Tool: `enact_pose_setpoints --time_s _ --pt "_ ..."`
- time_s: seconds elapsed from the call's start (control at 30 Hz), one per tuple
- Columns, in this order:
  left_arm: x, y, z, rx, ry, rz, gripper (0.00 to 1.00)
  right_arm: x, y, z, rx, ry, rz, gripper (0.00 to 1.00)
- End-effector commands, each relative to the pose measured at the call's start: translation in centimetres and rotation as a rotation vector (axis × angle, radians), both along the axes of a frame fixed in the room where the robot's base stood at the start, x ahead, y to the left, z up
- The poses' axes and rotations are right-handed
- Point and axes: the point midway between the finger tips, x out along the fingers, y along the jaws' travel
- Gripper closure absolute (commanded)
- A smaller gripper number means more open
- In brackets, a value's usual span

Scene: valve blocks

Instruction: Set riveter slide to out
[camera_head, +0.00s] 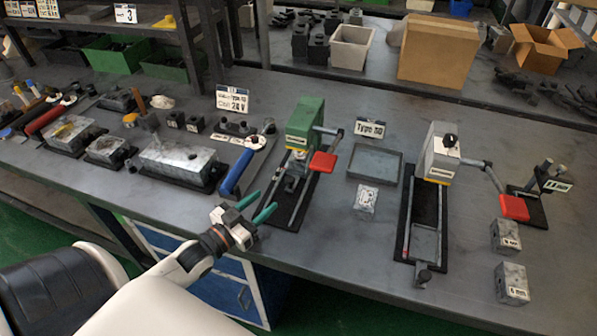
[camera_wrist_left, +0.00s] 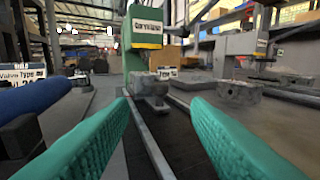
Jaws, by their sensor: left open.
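A green bench press (camera_head: 304,120) with a red-padded lever (camera_head: 322,161) stands on a black base with rails (camera_head: 297,205). A small grey slide block (camera_head: 291,184) sits on the rails under its head. The press (camera_wrist_left: 143,30) and block (camera_wrist_left: 152,88) also show in the left wrist view. A grey press (camera_head: 437,150) with a red-padded lever (camera_head: 514,207) stands to the right; its slide plate (camera_head: 424,242) is at the near end. I cannot read which press is the riveter. My left gripper (camera_head: 262,210) is open and empty, just left of the green press's base.
A blue-handled lever tool (camera_head: 235,172) lies left of the green press. Two marked blocks (camera_head: 505,236) (camera_head: 512,283) stand at the right. The table's front edge is close to my gripper.

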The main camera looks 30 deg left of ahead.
Motion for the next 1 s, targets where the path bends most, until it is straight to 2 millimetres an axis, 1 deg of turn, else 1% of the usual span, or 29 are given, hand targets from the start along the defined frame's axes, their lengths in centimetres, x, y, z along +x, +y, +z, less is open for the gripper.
enact_pose_setpoints --time_s 0.07,0.2,0.3,0.4,0.53,0.63,0.73,1.0 --pt "1.1 -0.1 0.1 0.0 -0.004 0.0 0.56 -0.3 -0.1 0.1 -0.001 0.004 0.0 0.58" --pt "3.7 -0.5 0.2 0.0 -0.006 0.0 0.56 -1.9 0.0 0.2 -0.001 0.024 0.0 0.58" --pt "5.7 -0.8 0.3 0.0 -0.005 0.0 0.56 -2.7 0.0 0.3 -0.001 0.038 0.0 0.58" --pt "7.5 -1.1 0.2 0.0 -0.005 0.0 0.56 -2.6 0.2 0.4 0.001 0.036 -0.001 0.58" --pt "9.5 -1.5 0.1 0.0 -0.003 0.001 0.56 -1.8 0.5 0.5 0.006 0.026 -0.002 0.58" --pt "10.5 -1.6 0.1 0.0 -0.002 0.0 0.56 -1.2 0.8 0.5 0.01 0.017 -0.003 0.58" --pt "11.0 -1.7 0.0 0.0 -0.001 0.0 0.56 -1.1 0.9 0.6 0.011 0.016 -0.003 0.58" --pt "11.3 -1.8 0.0 0.0 -0.001 0.0 0.56 -1.2 0.9 0.5 0.01 0.015 -0.003 0.58"
